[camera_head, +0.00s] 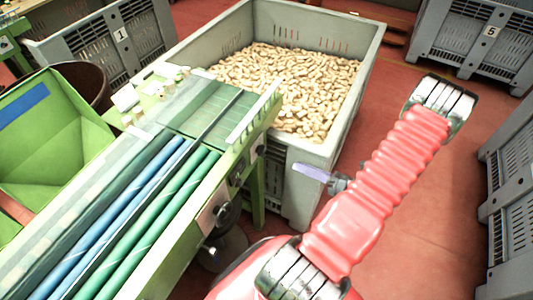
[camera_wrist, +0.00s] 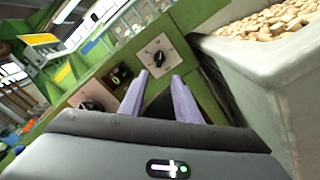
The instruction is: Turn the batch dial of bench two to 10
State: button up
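The green bench (camera_head: 262,116) has control plates on its right side. In the wrist view a pale square plate carries a black dial (camera_wrist: 158,59) with marks around it, too small to read. A second, larger dark knob (camera_wrist: 92,104) sits lower left on another pale plate. No label shows which is the batch dial, or that this is bench two. My gripper (camera_wrist: 160,76) is open and empty, its two lavender fingers pointing towards the upper dial, apparently short of it. In the head view one lavender finger (camera_head: 311,172) shows right of the bench.
A large grey crate full of corks (camera_head: 290,88) stands close right of the bench. Crates numbered 1 (camera_head: 122,36) and 5 (camera_head: 491,34) stand farther back. Red floor (camera_head: 440,215) is clear at right.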

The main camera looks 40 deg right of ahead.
aim_at(261, 150)
jog(key=x, duration=1.3)
jog(key=shift+w+a, duration=0.2)
jog(key=shift+w, duration=0.15)
jog(key=c, duration=0.7)
jog(key=shift+c, duration=0.2)
jog(key=shift+n, duration=1.5)
